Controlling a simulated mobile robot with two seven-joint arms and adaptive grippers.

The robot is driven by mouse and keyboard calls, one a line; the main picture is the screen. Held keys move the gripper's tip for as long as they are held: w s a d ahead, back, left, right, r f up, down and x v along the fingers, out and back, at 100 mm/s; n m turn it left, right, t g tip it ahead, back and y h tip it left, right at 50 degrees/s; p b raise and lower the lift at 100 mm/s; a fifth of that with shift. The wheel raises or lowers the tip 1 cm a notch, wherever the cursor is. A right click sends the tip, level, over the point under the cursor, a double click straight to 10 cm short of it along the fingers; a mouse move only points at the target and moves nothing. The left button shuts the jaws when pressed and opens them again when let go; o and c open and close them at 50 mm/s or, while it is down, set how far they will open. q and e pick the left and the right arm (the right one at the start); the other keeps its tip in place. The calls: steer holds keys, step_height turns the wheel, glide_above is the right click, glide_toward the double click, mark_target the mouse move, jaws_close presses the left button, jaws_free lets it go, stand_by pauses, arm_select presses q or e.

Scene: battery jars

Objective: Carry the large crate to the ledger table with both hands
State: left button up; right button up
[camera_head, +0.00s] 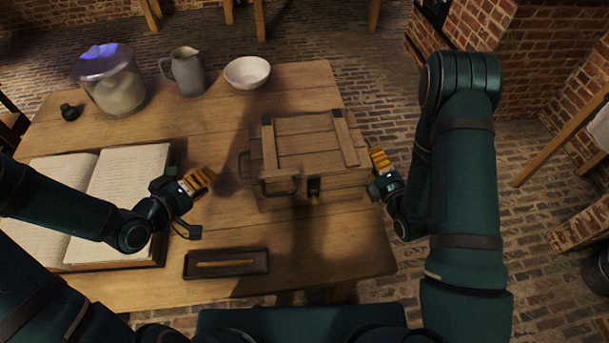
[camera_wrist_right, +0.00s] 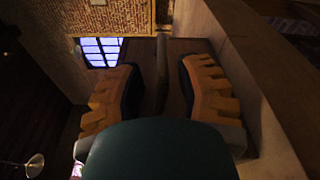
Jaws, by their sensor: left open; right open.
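The large wooden crate (camera_head: 300,165) is closed, with two light slats on its lid and a latch on its front. It rests on the right part of the wooden table (camera_head: 225,228) that bears the open ledger (camera_head: 125,190). A dark handle (camera_head: 244,165) shows on its left side. My left gripper (camera_head: 206,178) is open and empty, left of the crate and apart from that handle. My right gripper (camera_head: 376,158) is open at the crate's right side. In the right wrist view, an upright dark bar (camera_wrist_right: 161,75), apparently the right handle, stands between its spread orange-padded fingers.
A glass jar (camera_head: 115,92), a grey pitcher (camera_head: 186,72) and a white bowl (camera_head: 247,72) stand along the back. A small dark object (camera_head: 70,112) sits at back left. A dark pen tray (camera_head: 226,263) lies near the front edge. Brick floor lies right of the table.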

steer(key=v, duration=1.1)
steer(key=shift+s+d, duration=0.1)
steer(key=shift+s, duration=0.05)
